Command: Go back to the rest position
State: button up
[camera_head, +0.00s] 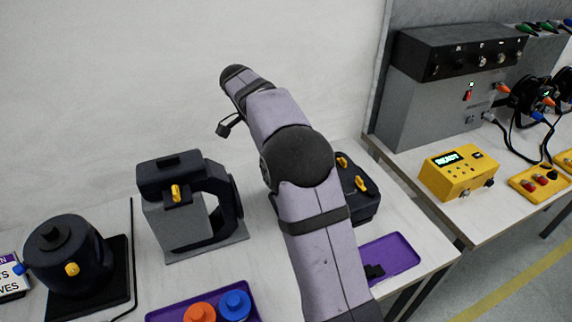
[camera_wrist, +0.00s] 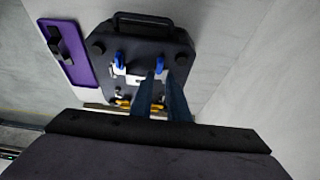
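Whether the fingertips touch the case cannot be told. In the head view my arm rises from the bottom and bends away to the back left, and my gripper is not seen there. The same dark case (camera_head: 360,200) stands on the bench, partly hidden behind my arm.
A grey-black clamp-shaped device (camera_head: 170,215) and a round black pot (camera_head: 62,258) stand left. A purple tray (camera_head: 400,250) lies right of my arm; another purple tray (camera_head: 165,315) holds orange and blue caps.

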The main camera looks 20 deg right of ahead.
jog(key=shift+a+r, duration=0.2)
jog(key=shift+r, duration=0.25)
jog(key=shift+s, duration=0.1)
